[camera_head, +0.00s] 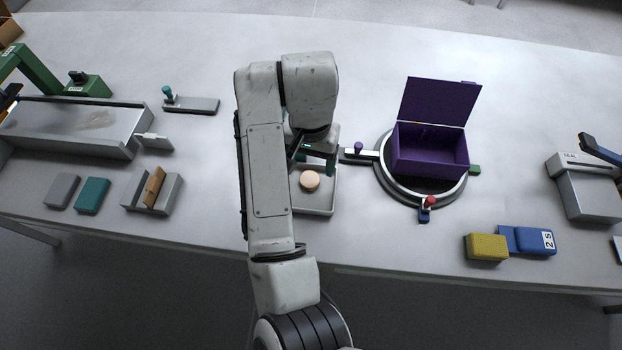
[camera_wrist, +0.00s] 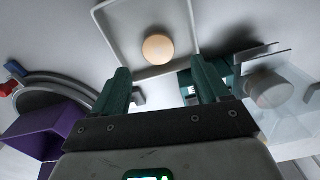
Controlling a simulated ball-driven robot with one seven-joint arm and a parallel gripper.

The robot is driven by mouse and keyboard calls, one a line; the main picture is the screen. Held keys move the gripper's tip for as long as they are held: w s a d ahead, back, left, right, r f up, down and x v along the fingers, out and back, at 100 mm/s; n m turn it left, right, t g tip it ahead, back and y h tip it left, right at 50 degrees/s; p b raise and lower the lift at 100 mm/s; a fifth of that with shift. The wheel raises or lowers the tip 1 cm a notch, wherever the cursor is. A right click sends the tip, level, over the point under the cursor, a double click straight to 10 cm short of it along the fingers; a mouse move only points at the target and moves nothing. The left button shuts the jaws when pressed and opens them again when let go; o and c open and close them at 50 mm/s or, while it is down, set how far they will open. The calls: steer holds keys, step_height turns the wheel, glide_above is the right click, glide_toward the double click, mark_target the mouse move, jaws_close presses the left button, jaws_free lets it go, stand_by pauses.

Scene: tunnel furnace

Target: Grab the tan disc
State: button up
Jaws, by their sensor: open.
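The tan disc (camera_head: 310,180) lies in a shallow pale tray (camera_head: 327,207) near the middle of the table, partly behind my arm in the head view. In the wrist view the disc (camera_wrist: 158,49) shows whole, inside the tray (camera_wrist: 189,24), near its wall closest to my gripper. My gripper (camera_wrist: 162,82) has its two green fingers spread apart with nothing between them. The disc is beyond the fingertips, roughly centred between them and not touched. In the head view my gripper is mostly hidden under the wrist.
An open purple box (camera_head: 430,150) stands on a round turntable (camera_head: 440,194) right of the tray. A yellow block (camera_head: 486,247) and a blue block (camera_head: 535,241) lie front right. A grey holder (camera_head: 152,193) with a brown piece stands left. The back of the table is clear.

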mark_target(310, 177)
steer(key=shift+s+f+p, duration=0.15)
steer(key=shift+f+p, duration=0.05)
steer(key=shift+f, duration=0.95)
steer(key=shift+s+f+p, duration=0.1)
steer(key=shift+f+p, duration=0.05)
steer(key=shift+f, duration=0.95)
steer(key=c, duration=1.1)
steer(key=shift+r, duration=0.1)
steer(key=shift+c, duration=0.2)
